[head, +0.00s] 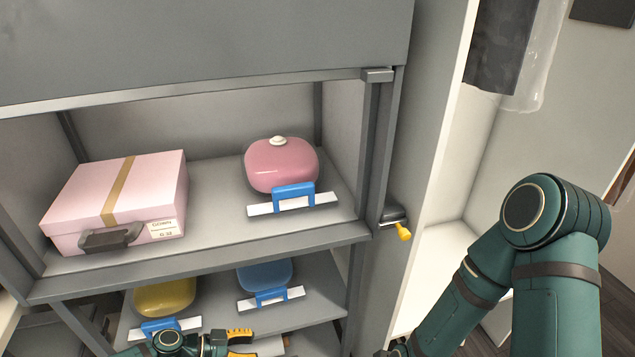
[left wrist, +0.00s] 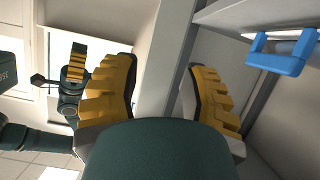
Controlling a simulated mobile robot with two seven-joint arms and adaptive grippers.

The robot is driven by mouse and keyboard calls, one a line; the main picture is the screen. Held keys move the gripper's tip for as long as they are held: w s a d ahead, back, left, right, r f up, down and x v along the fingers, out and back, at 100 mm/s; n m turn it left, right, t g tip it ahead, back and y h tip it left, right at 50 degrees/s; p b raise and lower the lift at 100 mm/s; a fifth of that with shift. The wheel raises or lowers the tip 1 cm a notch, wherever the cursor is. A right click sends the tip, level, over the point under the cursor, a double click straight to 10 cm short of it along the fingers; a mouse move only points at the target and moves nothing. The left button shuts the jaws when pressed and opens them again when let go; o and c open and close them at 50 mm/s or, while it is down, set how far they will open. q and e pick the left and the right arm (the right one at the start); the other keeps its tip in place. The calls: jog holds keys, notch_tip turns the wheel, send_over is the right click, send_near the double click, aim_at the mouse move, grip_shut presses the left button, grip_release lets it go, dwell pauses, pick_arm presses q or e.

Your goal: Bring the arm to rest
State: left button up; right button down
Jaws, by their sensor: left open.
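My left gripper (head: 246,344) is at the bottom edge of the head view, in front of the lower shelf. Its yellow-padded fingers are spread with a gap between them. In the left wrist view my left gripper (left wrist: 162,75) is open, with nothing between the fingers and a pale upright panel behind. My right arm stands bent at the right of the head view, and its hand is out of that frame. A yellow-padded gripper, apparently my right one (left wrist: 76,64), shows small at the left of the left wrist view; its opening is unclear.
A grey shelf unit (head: 210,262) holds a pink box (head: 85,200) and a pink lidded case (head: 282,165) above. A yellow case (head: 165,298) and a blue case (head: 265,276) sit below. A yellow-tipped lever (head: 403,232) sticks out at the unit's right post. Clear garment covers (head: 540,55) hang upper right.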

pick_arm(q)
jog(key=s+d+n+g+y, duration=0.4)
jog(key=s+d+n, duration=0.3)
jog(key=s+d, duration=0.3)
jog(key=a+r+n+y, duration=0.1)
jog(key=n, duration=0.2)
jog(key=a+r+n+t+y, duration=0.1)
jog(key=n+y, duration=0.1)
jog(key=s+r+n+t+y, duration=0.1)
jog(key=n+y, duration=0.1)
jog(key=n, duration=0.1)
jog(key=shift+s+a+r+n, duration=0.1)
jog(key=shift+a+r+n, duration=0.2)
jog(key=shift+a, duration=0.1)
jog(key=shift+a, duration=0.15)
